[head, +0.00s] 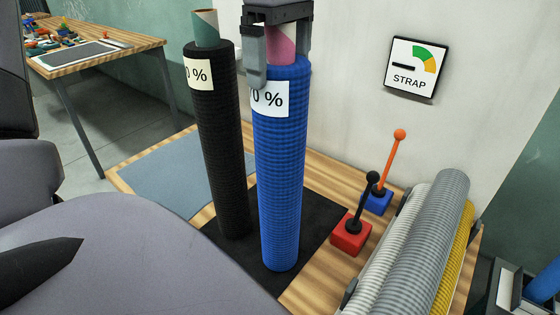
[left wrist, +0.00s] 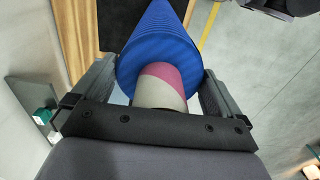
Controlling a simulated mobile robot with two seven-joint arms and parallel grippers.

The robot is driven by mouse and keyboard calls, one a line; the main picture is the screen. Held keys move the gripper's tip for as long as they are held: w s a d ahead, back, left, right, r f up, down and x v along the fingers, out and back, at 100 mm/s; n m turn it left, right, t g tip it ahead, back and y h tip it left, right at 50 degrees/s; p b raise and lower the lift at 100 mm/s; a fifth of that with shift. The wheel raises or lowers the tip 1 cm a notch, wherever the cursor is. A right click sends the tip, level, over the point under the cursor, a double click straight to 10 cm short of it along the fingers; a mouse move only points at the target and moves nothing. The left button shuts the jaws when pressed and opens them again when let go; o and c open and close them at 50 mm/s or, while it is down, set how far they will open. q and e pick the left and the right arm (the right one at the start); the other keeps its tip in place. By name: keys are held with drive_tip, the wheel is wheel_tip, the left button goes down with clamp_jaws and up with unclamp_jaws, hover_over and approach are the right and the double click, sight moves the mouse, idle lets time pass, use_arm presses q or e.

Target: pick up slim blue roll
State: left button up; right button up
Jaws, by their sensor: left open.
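The slim blue roll (head: 283,175) stands upright on a black mat (head: 318,212) in the head view, with a pink and pale core tube out of its top and a white "0 %" label. My left gripper (head: 279,62) is open at its top end, pointing down, with one finger beside the core near the label. In the left wrist view the core and blue roll (left wrist: 160,45) lie between the two open fingers of the gripper (left wrist: 155,85). Whether a finger touches the roll, I cannot tell. My right gripper is not in view.
A black roll (head: 220,150) stands upright close on the left, also labelled. Red (head: 352,235) and blue (head: 377,202) lever blocks and lying grey and yellow rolls (head: 440,230) are on the right. A STRAP sign (head: 414,68) hangs on the wall behind.

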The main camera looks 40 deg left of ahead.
use_arm(q)
drive_tip(key=c, duration=1.7)
drive_tip(key=shift+r, duration=0.1)
